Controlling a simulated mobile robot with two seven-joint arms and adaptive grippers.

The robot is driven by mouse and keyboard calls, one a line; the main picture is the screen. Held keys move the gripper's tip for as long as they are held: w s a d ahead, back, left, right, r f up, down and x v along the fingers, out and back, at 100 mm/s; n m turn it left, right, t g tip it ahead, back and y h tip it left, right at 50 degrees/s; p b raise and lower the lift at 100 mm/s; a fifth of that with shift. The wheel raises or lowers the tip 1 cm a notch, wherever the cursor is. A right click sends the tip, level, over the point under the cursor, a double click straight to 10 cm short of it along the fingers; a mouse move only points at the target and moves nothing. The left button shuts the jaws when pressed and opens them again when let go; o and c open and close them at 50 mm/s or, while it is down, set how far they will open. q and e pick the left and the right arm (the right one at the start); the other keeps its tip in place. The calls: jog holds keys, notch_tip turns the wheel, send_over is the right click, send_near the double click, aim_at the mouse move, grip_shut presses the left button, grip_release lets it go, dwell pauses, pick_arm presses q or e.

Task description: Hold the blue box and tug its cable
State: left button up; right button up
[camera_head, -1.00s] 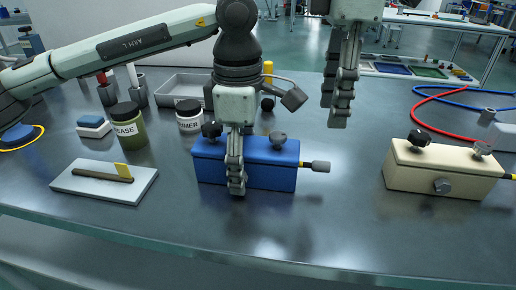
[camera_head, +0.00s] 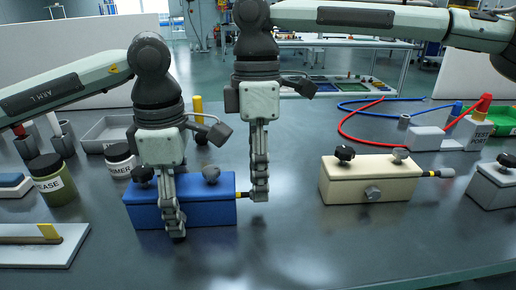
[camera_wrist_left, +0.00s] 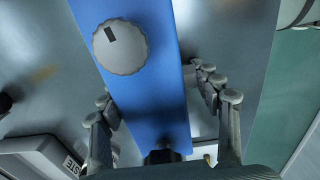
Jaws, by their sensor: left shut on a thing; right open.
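A short yellow-and-black cable (camera_head: 243,195) leaves the box's right end. My right gripper (camera_head: 260,192) is open at that cable, fingers pointing down. It hides the cable's grey plug; I cannot tell whether it touches it.
A cream box (camera_head: 345,185) with its own plug stands to the right. Red and blue cables (camera_head: 350,125) lie at the back right. The front middle table is clear.

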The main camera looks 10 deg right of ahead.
jog(key=shift+s+f, duration=0.1)
jog(key=shift+f, duration=0.45)
grip_shut()
jog(key=shift+d, duration=0.15)
dwell(0.9)
dwell(0.5)
jog(key=shift+c, duration=0.2)
grip_release()
